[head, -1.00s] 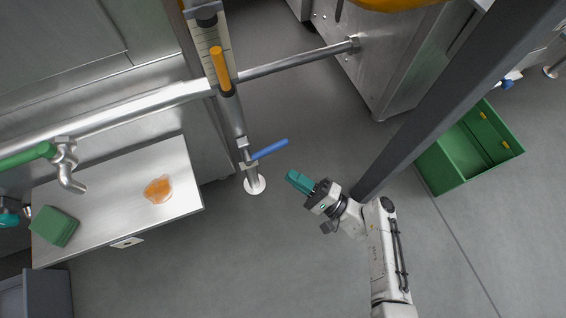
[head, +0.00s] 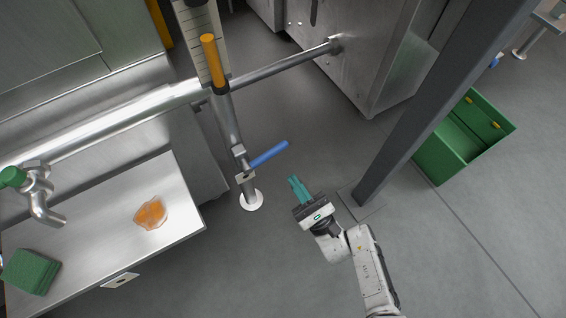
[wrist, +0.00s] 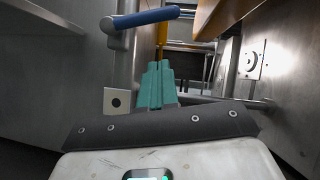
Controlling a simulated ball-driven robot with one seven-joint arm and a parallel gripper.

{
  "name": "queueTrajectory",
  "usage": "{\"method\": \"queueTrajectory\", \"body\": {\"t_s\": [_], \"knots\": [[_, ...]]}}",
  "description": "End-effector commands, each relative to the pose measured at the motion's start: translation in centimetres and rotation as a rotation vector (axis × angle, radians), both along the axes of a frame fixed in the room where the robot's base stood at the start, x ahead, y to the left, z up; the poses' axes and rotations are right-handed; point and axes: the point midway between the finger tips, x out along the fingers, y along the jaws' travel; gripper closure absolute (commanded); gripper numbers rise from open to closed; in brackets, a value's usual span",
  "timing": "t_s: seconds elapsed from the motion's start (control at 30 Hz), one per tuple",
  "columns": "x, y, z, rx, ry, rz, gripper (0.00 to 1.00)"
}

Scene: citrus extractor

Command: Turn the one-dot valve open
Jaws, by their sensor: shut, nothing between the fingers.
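The one-dot valve has a blue lever (head: 269,153) on a vertical steel pipe (head: 230,125). A small pale plate with one black dot (wrist: 117,101) sits on the pipe below the lever in the wrist view. The lever sticks out to the right, crosswise to the pipe; it also shows at the top of the wrist view (wrist: 147,17). My gripper (head: 294,181) has teal fingers, shut and empty. It is right of and below the lever's free end in the head view, apart from it. In the wrist view the fingertips (wrist: 158,66) appear below the lever.
An orange lever (head: 209,58) stands higher on the same pipe assembly. A dark post (head: 430,110) rises just right of my gripper. A steel counter (head: 95,215) with orange pulp and green cloths is at left. A green crate (head: 440,160) stands on the floor at right.

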Motion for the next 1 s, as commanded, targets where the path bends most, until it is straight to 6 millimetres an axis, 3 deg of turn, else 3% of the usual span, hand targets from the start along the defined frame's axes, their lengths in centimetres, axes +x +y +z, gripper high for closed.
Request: {"method": "queueTrajectory", "body": {"t_s": [0.2,0.43,1.0], "knots": [[2.5,2.6,2.4,-0.001,-0.003,0.002,1.0],[2.3,3.2,5.1,-0.002,-0.002,0.001,1.0],[2.3,3.5,5.8,-0.004,-0.001,0.001,1.0]]}}
